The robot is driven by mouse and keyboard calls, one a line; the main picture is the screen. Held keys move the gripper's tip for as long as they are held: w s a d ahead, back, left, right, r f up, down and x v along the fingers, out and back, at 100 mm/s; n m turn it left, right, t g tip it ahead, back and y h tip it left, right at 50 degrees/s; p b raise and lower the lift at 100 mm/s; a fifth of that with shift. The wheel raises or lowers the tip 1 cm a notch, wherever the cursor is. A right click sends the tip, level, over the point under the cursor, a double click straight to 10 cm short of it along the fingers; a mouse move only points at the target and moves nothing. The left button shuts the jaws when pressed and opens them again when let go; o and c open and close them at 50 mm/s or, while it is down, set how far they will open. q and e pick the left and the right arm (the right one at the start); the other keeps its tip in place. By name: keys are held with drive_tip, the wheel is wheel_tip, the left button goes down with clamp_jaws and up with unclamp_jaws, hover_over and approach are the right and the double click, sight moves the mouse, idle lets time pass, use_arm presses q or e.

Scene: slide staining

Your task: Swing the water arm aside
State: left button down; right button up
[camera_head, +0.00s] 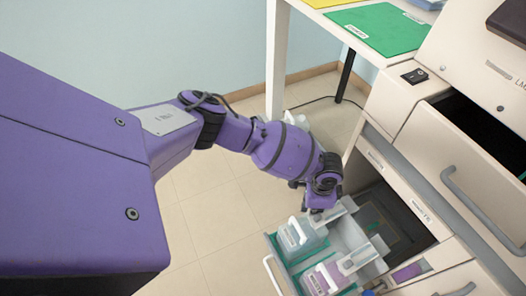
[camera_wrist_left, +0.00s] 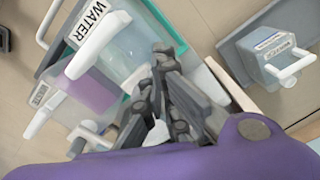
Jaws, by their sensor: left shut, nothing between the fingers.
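My left gripper (camera_head: 316,210) reaches down over the back of the pulled-out drawer. Its fingers are shut and empty, pointing down beside the water container in the left wrist view (camera_wrist_left: 165,60). The water container (camera_head: 300,238) is clear with blue-green contents and a white handle. Its WATER label (camera_wrist_left: 97,31) shows in the left wrist view. A pale arm (camera_head: 335,213), which looks like the water arm, lies by my fingertips at the container's back end. My fingers partly hide it, and I cannot tell whether they touch it. My right gripper is not in view.
A container with purple contents (camera_head: 326,278) stands in front, with another pale arm (camera_head: 358,258) behind it. The beige machine (camera_head: 410,105) with a grey handle rises on the right. Floor (camera_head: 215,225) is clear on the left.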

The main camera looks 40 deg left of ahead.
use_arm(q)
drive_tip(key=shift+s+f, duration=0.2)
drive_tip(key=shift+s, duration=0.05)
